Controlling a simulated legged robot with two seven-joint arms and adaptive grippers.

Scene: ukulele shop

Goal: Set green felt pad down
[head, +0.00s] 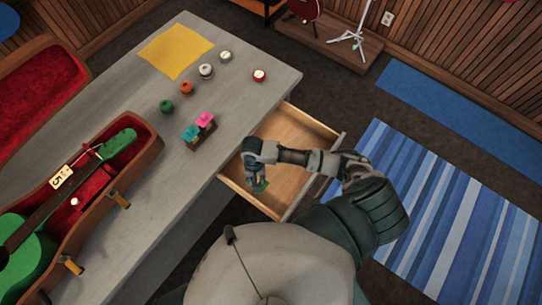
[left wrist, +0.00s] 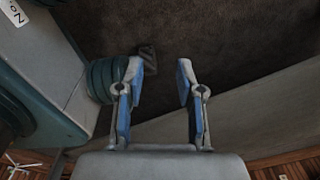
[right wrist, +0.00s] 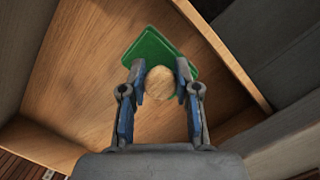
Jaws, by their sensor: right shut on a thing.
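The green felt pad (head: 263,187) has a round wooden knob (right wrist: 160,84) on it. It is inside the open wooden drawer (head: 291,187), near its left front part in the head view. My right gripper (head: 257,179) reaches down into the drawer and is shut on the knob, with the pad (right wrist: 149,46) just beyond the fingertips. I cannot tell whether the pad touches the drawer floor (right wrist: 75,75). My left gripper (left wrist: 160,70) is open and empty in the left wrist view, with dark carpet beyond it. It is out of the head view.
The grey counter (head: 225,90) holds a yellow cloth (head: 176,51), several small round items, a small block with pink and teal pieces (head: 199,132), and an open case (head: 143,168) with a green ukulele (head: 33,246). The drawer is otherwise bare. Its walls stand close around my right gripper.

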